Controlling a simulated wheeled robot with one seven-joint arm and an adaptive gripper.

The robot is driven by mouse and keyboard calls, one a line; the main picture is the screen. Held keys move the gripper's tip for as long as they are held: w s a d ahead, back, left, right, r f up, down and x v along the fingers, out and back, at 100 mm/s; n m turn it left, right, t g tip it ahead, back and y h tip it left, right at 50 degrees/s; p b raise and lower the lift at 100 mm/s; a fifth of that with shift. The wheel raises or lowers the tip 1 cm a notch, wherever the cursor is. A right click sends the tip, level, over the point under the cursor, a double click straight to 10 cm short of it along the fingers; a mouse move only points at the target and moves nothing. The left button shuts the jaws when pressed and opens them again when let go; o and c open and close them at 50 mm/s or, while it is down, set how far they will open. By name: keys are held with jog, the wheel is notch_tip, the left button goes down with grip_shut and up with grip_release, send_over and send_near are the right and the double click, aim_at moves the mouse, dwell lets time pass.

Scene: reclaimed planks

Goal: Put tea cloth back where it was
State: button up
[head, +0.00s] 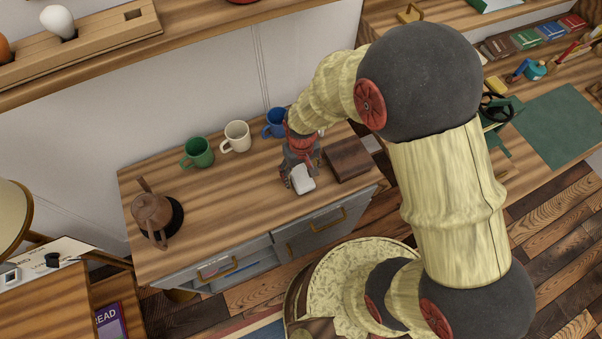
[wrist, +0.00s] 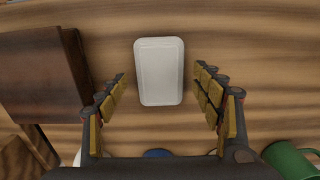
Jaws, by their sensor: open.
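No cloth is clearly identifiable. A small white rounded rectangular thing (head: 302,180) lies on the wooden top of the cabinet (head: 235,205), near its front edge; I cannot tell whether it is the folded tea cloth. In the wrist view the white thing (wrist: 160,72) looks smooth, with a thin line around its edge. My gripper (head: 301,168) is over the cabinet top, pointing down. In the wrist view my gripper (wrist: 161,82) is open, its padded fingers either side of the white thing, with gaps on both sides and nothing held.
A brown box (head: 348,158) stands close right of my gripper. Green (head: 198,153), cream (head: 236,137) and blue (head: 274,123) mugs stand behind. A brown teapot (head: 151,211) is at the left. The left drawer (head: 218,272) looks partly open. The front middle top is clear.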

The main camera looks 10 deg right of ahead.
notch_tip(320, 180, up, 12)
jog(key=f+p, duration=0.1)
jog(key=p, duration=0.2)
notch_tip(320, 180, up, 16)
jog(key=m+t, duration=0.1)
jog(key=t, duration=0.2)
send_over(301, 176)
jog(key=s+d, duration=0.2)
jog(key=d, duration=0.4)
jog(key=s+d+r+m+t, duration=0.2)
jog(key=s+d+r, duration=0.4)
jog(key=s+r, duration=0.4)
jog(key=shift+s+r+t, duration=0.2)
jog(key=shift+r+t, duration=0.1)
jog(key=shift+r, duration=0.05)
